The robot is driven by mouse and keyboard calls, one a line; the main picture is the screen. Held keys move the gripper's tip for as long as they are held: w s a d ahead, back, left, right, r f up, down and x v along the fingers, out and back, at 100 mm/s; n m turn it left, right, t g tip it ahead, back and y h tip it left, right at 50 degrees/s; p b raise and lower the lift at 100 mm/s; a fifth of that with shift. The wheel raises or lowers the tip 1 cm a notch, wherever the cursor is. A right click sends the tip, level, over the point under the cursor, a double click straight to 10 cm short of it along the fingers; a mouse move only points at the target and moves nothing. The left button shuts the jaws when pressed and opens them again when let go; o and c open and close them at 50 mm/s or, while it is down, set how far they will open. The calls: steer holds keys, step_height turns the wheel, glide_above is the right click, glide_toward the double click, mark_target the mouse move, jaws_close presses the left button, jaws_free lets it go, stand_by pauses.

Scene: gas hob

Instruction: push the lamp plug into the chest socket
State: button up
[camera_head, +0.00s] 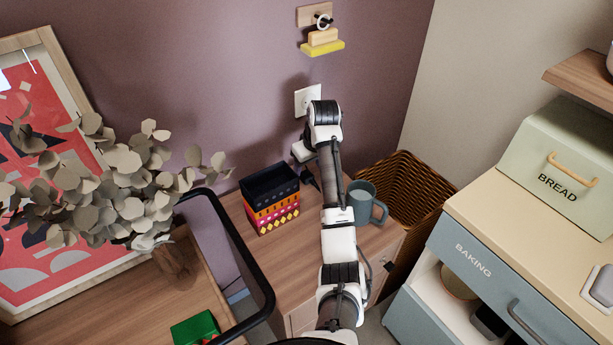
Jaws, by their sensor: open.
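A white wall socket (307,98) is on the purple wall above the wooden chest (292,270), partly covered by my arm. My gripper (312,180) hangs below the socket over the back of the chest, largely hidden by my arm. Its dark fingers show only in part, and it is open. I cannot make out the lamp plug, its cord or a lamp in this view.
A wicker basket (418,190) fills the corner. A leafy plant (130,180) and a black curved frame (258,270) are left.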

mark_target(307, 174)
steer(key=shift+p+x, duration=0.35)
steer(key=shift+x, duration=1.6)
steer(key=shift+d, duration=0.1)
steer(key=c, duration=1)
